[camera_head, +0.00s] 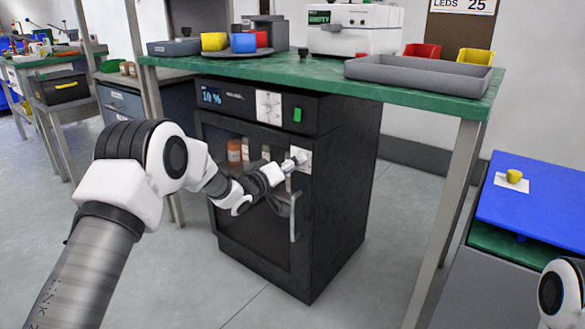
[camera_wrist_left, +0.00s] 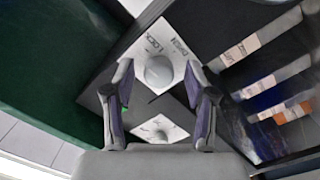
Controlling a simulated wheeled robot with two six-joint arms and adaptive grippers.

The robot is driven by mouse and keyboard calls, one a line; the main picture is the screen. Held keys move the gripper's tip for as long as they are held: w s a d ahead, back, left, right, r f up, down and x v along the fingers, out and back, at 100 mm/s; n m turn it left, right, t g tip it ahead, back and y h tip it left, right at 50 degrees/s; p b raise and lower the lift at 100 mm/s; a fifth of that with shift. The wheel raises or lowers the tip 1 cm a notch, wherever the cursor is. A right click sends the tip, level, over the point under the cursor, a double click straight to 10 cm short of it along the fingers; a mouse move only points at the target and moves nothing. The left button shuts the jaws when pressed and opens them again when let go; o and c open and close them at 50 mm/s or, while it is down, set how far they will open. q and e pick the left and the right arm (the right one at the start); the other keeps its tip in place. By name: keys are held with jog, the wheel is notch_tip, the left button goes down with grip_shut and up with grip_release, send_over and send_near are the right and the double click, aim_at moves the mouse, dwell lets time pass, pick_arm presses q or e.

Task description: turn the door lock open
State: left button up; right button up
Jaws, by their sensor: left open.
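The door lock is a round grey knob (camera_wrist_left: 158,72) on a white plate (camera_wrist_left: 180,45) lettered LOCK and OPEN. In the head view the lock plate (camera_head: 302,157) is at the upper right of the glass door (camera_head: 250,185) of a black cabinet (camera_head: 340,190). My left gripper (camera_wrist_left: 157,80) is open, with one finger on each side of the knob in the wrist view. Whether the fingers touch it, I cannot tell. In the head view the left gripper (camera_head: 291,164) is at the plate and hides the knob. The door looks closed. My right gripper is out of view.
A vertical door handle (camera_head: 293,218) is just below the lock. The cabinet stands under a green-topped bench (camera_head: 310,72) carrying bins, a grey tray (camera_head: 420,74) and a white machine (camera_head: 353,30). A bench leg (camera_head: 452,200) stands to the right. The floor in front is clear.

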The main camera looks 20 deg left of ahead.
pick_arm(q)
grip_shut()
jog(key=shift+r, duration=0.1)
jog(key=m+p, duration=0.8)
jog(key=m, duration=0.6)
jog(key=shift+m+y+p, duration=0.35)
jog(key=shift+m+y, duration=0.05)
jog(key=shift+m, duration=1.3)
